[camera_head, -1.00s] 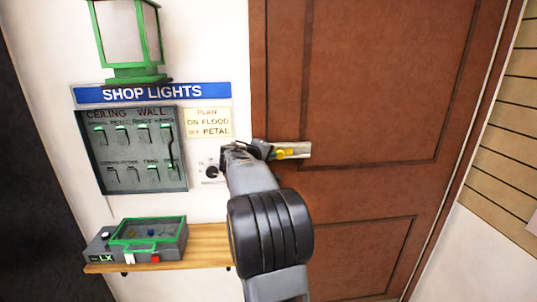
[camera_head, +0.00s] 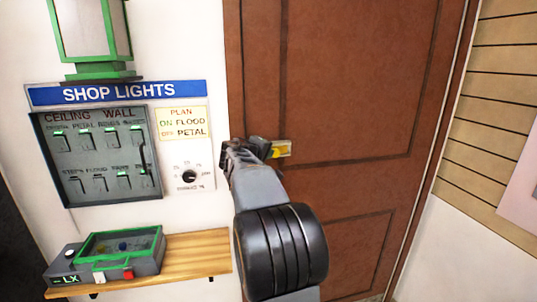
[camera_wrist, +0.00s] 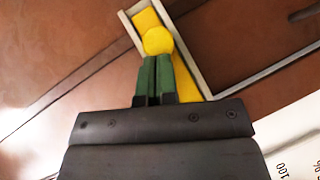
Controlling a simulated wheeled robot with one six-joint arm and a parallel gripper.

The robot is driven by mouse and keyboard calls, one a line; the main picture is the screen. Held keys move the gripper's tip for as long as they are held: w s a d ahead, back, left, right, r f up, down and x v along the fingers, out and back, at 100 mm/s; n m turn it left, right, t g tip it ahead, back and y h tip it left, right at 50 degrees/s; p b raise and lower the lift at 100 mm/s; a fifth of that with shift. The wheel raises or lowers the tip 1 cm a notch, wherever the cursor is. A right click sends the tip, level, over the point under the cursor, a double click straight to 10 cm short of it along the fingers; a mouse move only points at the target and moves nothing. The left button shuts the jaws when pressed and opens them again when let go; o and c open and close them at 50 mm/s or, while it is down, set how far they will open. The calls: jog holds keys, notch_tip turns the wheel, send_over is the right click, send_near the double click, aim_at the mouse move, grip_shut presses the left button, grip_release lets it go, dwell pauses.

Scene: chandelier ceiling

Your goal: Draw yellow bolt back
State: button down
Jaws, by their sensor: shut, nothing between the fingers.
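The yellow bolt (camera_head: 277,151) sits in a pale metal housing (camera_head: 286,147) on the brown door (camera_head: 340,80), near its left edge. In the wrist view the bolt's yellow knob (camera_wrist: 157,41) stands out, with the yellow bar running along the housing (camera_wrist: 190,45). My gripper (camera_head: 258,142) is at the bolt in the head view. In the wrist view its green fingertips (camera_wrist: 155,62) are closed together right below the knob, with nothing between them. I cannot tell whether they touch the knob. The fingers and palm hide part of the bar.
Left of the door are a SHOP LIGHTS switch panel (camera_head: 98,155), a dial (camera_head: 188,177) and a plan note (camera_head: 182,123). A green-framed box (camera_head: 110,255) stands on a wooden shelf (camera_head: 195,257) below. A green lantern (camera_head: 92,35) is above.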

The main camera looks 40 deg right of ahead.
jog(key=a+r+b, duration=0.2)
jog(key=a+r, duration=0.2)
jog(key=a, duration=0.8)
jog(key=shift+s+a+r, duration=0.15)
jog(key=shift+s+a, duration=0.1)
jog(key=shift+s, duration=0.15)
